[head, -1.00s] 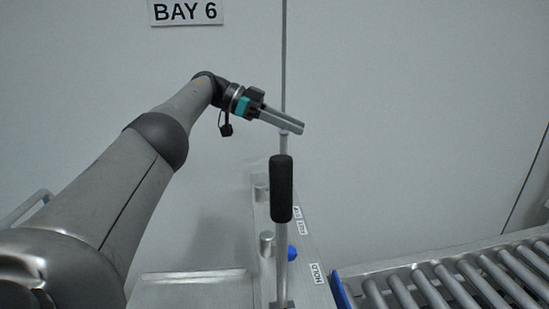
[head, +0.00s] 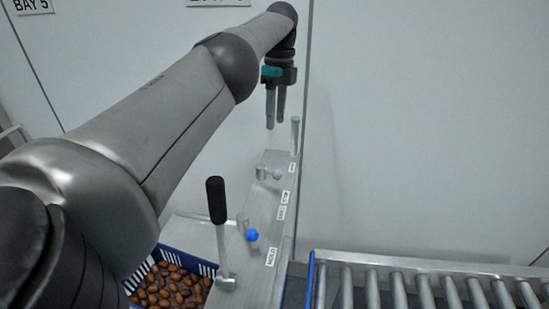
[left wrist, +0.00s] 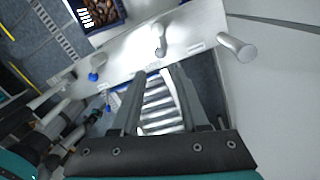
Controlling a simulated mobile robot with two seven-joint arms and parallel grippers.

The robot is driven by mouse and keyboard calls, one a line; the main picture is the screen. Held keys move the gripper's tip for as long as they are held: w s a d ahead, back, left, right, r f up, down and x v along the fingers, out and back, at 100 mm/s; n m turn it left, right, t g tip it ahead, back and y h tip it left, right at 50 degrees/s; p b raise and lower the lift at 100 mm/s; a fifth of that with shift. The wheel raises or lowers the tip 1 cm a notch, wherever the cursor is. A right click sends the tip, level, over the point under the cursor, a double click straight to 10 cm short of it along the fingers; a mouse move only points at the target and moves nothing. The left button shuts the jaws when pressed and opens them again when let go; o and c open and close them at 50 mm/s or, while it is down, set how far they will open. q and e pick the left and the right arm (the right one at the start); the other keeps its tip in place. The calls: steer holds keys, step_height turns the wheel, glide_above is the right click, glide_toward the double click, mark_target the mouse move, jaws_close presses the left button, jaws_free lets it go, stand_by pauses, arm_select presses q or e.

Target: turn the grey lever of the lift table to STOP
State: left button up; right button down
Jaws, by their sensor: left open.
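The grey lever (head: 268,174) is a small handle with a ball end on a stub, on the far part of the pale control ledge (head: 262,222). My left gripper (head: 275,124) is open and empty, fingers pointing down, above and apart from the lever. It also shows in the left wrist view (left wrist: 158,72). My right gripper is not in view.
A black-gripped lever (head: 216,200) and a blue-knobbed lever (head: 252,235) stand nearer on the ledge, by a HOLD label (head: 271,257). An upright grey post (head: 294,135) stands at its far end. A blue crate of dates (head: 205,268) is left, a roller conveyor (head: 400,285) right.

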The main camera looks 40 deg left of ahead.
arm_select(q)
steer(key=f, duration=0.5)
steer(key=s+f+b, duration=0.1)
steer(key=f, duration=0.9)
steer(key=shift+s+f, duration=0.1)
steer(key=shift+s, duration=0.25)
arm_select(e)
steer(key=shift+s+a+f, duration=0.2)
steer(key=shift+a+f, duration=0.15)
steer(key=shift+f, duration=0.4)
arm_select(q)
jaws_close()
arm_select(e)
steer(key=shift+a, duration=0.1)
